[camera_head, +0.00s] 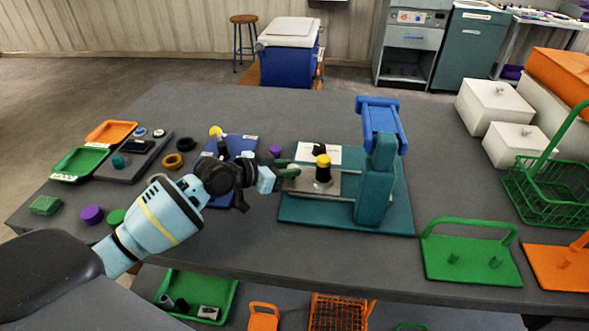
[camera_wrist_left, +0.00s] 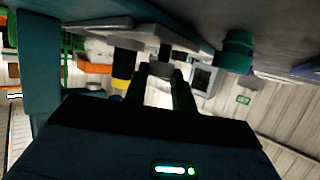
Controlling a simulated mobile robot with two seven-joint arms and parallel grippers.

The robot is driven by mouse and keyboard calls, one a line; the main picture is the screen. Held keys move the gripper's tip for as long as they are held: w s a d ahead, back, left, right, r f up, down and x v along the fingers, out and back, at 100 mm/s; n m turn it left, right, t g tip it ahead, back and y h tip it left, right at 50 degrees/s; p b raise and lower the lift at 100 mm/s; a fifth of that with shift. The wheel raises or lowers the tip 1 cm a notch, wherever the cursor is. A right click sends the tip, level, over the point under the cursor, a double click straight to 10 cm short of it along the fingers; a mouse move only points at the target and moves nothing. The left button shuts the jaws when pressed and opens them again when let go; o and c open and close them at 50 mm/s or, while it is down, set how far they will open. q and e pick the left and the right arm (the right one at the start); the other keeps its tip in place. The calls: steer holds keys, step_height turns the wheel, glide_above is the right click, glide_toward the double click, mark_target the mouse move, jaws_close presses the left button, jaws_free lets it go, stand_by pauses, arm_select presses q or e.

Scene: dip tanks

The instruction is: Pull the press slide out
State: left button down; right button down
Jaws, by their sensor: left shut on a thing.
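The press (camera_head: 374,190) is teal with a blue top part and stands on a teal base plate (camera_head: 300,211) on the table. Its grey slide (camera_head: 343,183) extends left from the press column on rails. A black piece with a yellow top (camera_head: 323,168) stands on the slide. My left gripper (camera_head: 284,176) is at the slide's left end, where its fingers are shut on the slide's handle. The fingers also show in the left wrist view (camera_wrist_left: 160,88), dark and close to a grey part. The exact contact is small and partly hidden. My right gripper is not in view.
A blue board (camera_head: 236,150) lies behind my left gripper. Green and orange trays (camera_head: 110,132) are at the left. A green handled plate (camera_head: 470,262) and a green wire basket (camera_head: 548,190) are at the right. White boxes (camera_head: 492,105) stand behind. The table's back middle is clear.

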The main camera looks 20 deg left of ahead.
arm_select(q)
steer(key=shift+a+f, duration=0.1)
steer(key=shift+a, duration=0.1)
steer(key=c, duration=1.1)
jaws_free()
steer(key=shift+a, duration=0.15)
steer(key=shift+c, duration=0.2)
steer(key=shift+v, duration=3.9)
steer(key=shift+s, duration=0.1)
